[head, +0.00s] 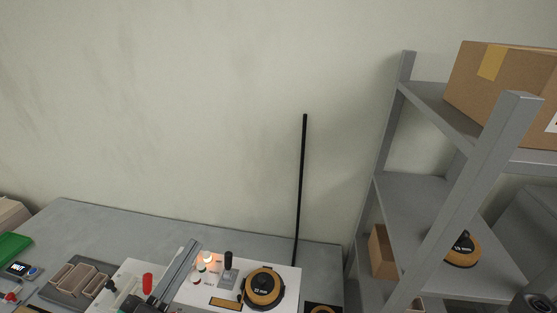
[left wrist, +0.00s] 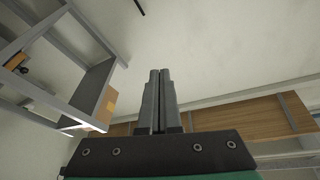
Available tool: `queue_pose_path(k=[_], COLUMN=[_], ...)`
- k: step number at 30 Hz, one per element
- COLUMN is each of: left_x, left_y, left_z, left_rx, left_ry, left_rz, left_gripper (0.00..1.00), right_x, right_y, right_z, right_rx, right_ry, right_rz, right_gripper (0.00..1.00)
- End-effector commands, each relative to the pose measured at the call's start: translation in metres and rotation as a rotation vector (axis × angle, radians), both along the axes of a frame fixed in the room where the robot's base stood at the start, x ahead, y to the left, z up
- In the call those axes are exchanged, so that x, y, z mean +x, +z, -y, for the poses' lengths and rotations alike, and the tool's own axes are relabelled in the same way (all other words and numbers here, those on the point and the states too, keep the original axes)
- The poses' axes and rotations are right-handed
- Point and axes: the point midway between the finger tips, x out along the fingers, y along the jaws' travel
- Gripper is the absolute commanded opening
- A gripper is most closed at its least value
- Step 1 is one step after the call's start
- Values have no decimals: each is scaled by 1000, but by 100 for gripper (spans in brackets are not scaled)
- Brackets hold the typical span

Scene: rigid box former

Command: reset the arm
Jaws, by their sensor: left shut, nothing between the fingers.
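My left gripper (left wrist: 160,72) shows in the left wrist view with its two dark fingers side by side and touching, pointing up in the picture. It is shut and nothing is held between the fingers. My right gripper is not in view.
A grey bench (head: 105,222) carries a white panel with buttons, a round black-and-orange tape unit (head: 263,288) and trays. A thin black pole (head: 301,185) stands behind. A grey shelf (head: 470,190) with a cardboard box (head: 505,85) is at right. The wall space above is clear.

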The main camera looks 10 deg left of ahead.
Motion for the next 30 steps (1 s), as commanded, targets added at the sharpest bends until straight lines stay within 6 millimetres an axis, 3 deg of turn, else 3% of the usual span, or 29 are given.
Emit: queue_pose_path(k=[1, 3, 8, 12, 14, 16, 17, 18, 24, 27, 30], left_x=[1, -4, -36, -78, -91, -85, -85, -85, -84, -84, -84], left_y=[47, 104, 213, 289, 303, 296, 308, 337, 409, 433, 443], left_z=[13, 26, 42, 33, 13, -1, 0, 0, 0, 0, 0], left_rx=[17, 19, -38, -169, -275, -416, -459, -450, -446, -445, -445], left_ry=[-12, -16, -6, 19, 50, 40, 7, 10, 11, 11, 12], left_rz=[91, 195, 395, 533, 550, 494, 481, 484, 481, 481, 480], left_gripper=[0, 0, 0, 0, 0, 0, 0, 0, 0, 0, 0], right_x=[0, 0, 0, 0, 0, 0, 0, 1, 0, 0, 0], right_y=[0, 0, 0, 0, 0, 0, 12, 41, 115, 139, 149], right_z=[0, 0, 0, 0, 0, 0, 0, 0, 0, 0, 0], right_rx=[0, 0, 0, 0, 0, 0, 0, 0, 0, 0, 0], right_ry=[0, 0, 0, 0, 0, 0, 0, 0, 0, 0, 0], right_rz=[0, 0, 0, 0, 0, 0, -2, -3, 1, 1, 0], right_gripper=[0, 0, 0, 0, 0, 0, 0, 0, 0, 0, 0])
